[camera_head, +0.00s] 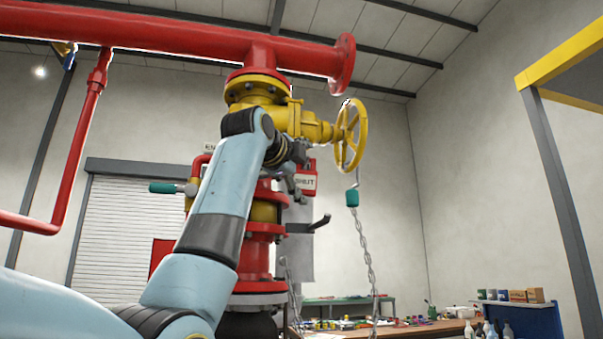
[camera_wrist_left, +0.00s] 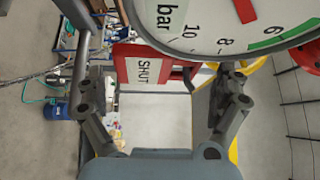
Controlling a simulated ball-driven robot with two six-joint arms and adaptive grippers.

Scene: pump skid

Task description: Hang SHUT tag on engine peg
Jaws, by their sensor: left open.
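The SHUT tag (camera_head: 306,182), a red plate with a white label, hangs by the red and yellow pipe column in the head view. In the left wrist view the SHUT tag (camera_wrist_left: 146,72) shows upright lettering running sideways, between the fingers' lines of sight. My left gripper (camera_wrist_left: 162,95) is open, with one finger on each side of the tag; I see no finger closed on it. In the head view my left gripper (camera_head: 291,176) is partly hidden behind its wrist, close beside the tag. I cannot make out the engine peg. My right gripper is out of view.
A round gauge (camera_wrist_left: 235,25) fills the top of the left wrist view, close to the tag. A yellow handwheel (camera_head: 350,135) with a hanging chain (camera_head: 365,250) stands right of my arm. A teal-handled lever (camera_head: 165,188) juts left. A cluttered bench (camera_head: 440,327) is behind.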

